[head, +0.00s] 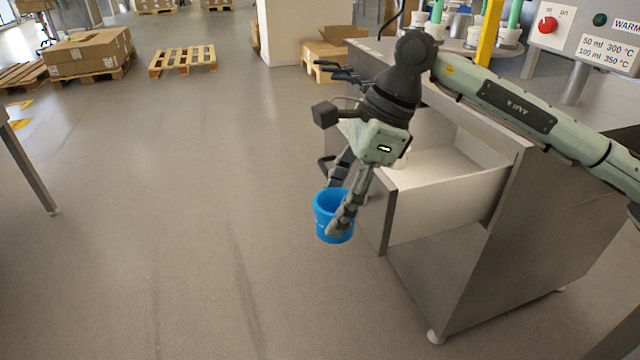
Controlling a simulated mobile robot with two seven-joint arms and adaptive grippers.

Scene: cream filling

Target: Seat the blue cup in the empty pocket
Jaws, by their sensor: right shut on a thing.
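The blue cup (322,212) hangs in the air near the middle of the head view, beside the open drawer front. My right gripper (340,212) is shut on the cup, with one finger in front of its near side and the other partly behind the near finger and rim. The cup looks roughly upright, its open top facing up. My left gripper is not in view.
An open white drawer (460,196) sticks out of the metal cabinet (470,270), right of the cup. On top stand a machine with a red button (547,25) and several white cups with green nozzles. Pallets and boxes (88,52) lie far back.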

